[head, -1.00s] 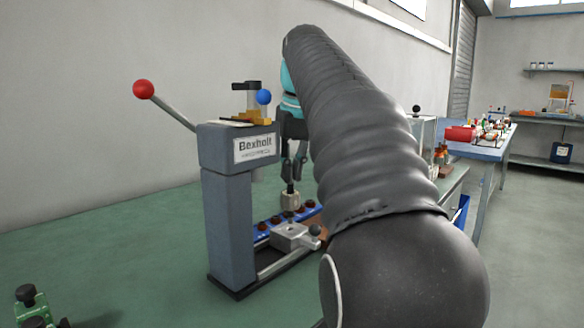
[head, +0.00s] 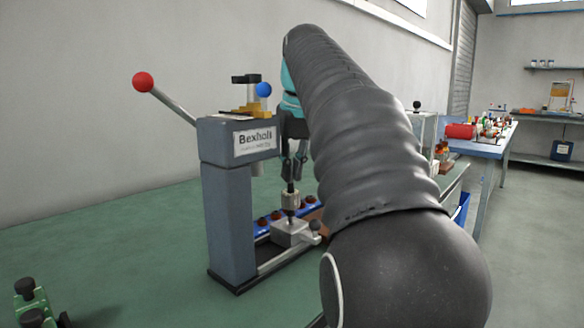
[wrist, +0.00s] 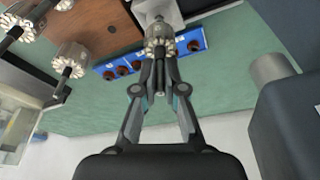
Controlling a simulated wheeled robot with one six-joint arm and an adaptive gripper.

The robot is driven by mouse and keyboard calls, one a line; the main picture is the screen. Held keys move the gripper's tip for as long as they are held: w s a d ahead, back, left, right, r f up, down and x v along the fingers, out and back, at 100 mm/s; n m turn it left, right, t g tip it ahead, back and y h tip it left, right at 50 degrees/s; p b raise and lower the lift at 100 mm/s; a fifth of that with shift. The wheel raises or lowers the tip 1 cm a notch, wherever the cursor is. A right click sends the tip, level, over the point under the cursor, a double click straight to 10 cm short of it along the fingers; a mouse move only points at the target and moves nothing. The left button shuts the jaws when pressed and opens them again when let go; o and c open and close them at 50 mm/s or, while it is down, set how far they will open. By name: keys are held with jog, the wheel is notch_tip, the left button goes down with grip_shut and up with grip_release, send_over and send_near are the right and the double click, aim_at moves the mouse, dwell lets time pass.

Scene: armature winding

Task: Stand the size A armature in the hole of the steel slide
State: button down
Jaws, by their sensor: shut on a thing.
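My gripper (head: 291,176) is shut on the size A armature (head: 290,199), a pale ribbed cylinder on a dark shaft. The armature hangs upright, directly above the steel slide (head: 289,235) at the foot of the press. Its lower shaft end reaches the slide's top in the head view; whether it is in the hole cannot be told. In the wrist view the armature (wrist: 158,42) sits between my fingertips (wrist: 161,62), with part of the slide (wrist: 166,10) beyond it. The hole itself is hidden.
The grey Bexholt press (head: 228,215) stands close on the left, its red-knobbed lever (head: 140,82) sticking out. A blue rack (wrist: 192,40) with brown round seats lies behind the slide. A brown board (wrist: 103,25) holds other armatures.

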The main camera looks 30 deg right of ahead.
jog(key=shift+s+b+x, duration=0.25)
jog(key=shift+b+x, duration=0.4)
jog(key=shift+x, duration=0.3)
jog(key=shift+f, duration=0.1)
jog(key=c, duration=1.2)
grip_release()
jog(key=p+v, duration=0.2)
jog(key=shift+w+r+p, duration=0.2)
jog(key=shift+r+p, duration=0.05)
jog(key=shift+p, duration=0.1)
jog(key=shift+w+p+v, duration=0.25)
jog(key=shift+p+v, duration=0.15)
jog(key=shift+v, duration=0.6)
jog(key=shift+r, duration=0.1)
jog(key=shift+r, duration=0.15)
